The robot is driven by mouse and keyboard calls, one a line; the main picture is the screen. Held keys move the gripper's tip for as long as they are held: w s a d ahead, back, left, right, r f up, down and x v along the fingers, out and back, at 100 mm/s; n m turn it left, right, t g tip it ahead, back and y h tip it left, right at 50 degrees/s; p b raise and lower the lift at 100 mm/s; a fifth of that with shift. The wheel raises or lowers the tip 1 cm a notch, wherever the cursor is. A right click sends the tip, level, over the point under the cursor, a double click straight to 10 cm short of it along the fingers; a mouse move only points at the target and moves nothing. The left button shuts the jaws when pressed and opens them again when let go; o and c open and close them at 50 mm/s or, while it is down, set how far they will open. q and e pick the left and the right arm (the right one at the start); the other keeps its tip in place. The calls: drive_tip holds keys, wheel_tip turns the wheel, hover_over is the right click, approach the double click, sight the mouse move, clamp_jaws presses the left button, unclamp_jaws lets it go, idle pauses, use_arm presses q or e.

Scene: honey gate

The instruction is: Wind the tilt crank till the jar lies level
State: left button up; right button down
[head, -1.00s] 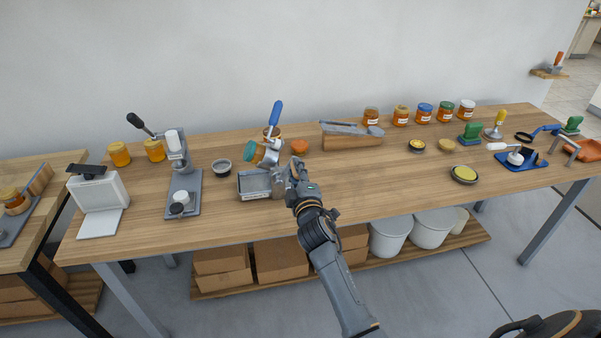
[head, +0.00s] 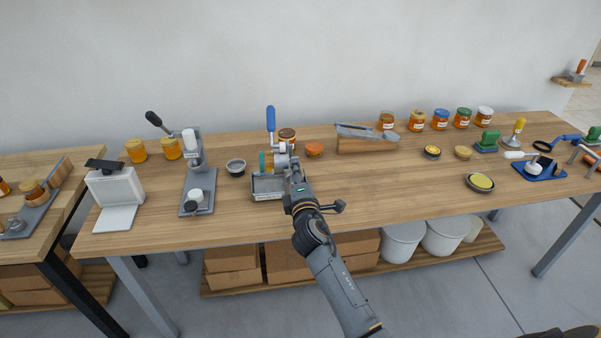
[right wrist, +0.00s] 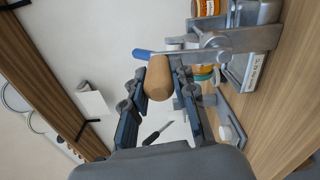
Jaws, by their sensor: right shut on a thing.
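The jar (head: 276,161) lies on its side in the grey tilting stand, its teal lid (head: 262,161) facing left. Its axis looks about level in the head view. The stand has a grey tray (head: 267,187) below and a lever with a blue handle (head: 271,118) standing upright. My right gripper (head: 293,172) is at the right side of the stand. In the right wrist view its fingers (right wrist: 159,84) are shut on the crank's wooden knob (right wrist: 158,76). The crank's grey arm (right wrist: 190,56) runs right from the knob. My left gripper is not in view.
A jar with a brown lid (head: 287,134) and an orange-lidded jar (head: 314,150) stand close behind the stand. The table's front middle (head: 390,195) is clear.

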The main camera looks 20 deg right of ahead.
drive_tip(key=shift+w+a+r+n, duration=0.2)
drive_tip(key=shift+a+r+n, duration=0.05)
drive_tip(key=shift+r+n, duration=0.15)
idle(0.4)
drive_tip(key=c, duration=1.1)
unclamp_jaws()
drive_tip(key=shift+f, duration=0.1)
drive_tip(key=shift+o, duration=0.2)
drive_tip(key=shift+w+a+f, duration=0.1)
drive_tip(key=shift+f, duration=0.05)
drive_tip(key=v, duration=1.2)
drive_tip(key=shift+f, duration=0.1)
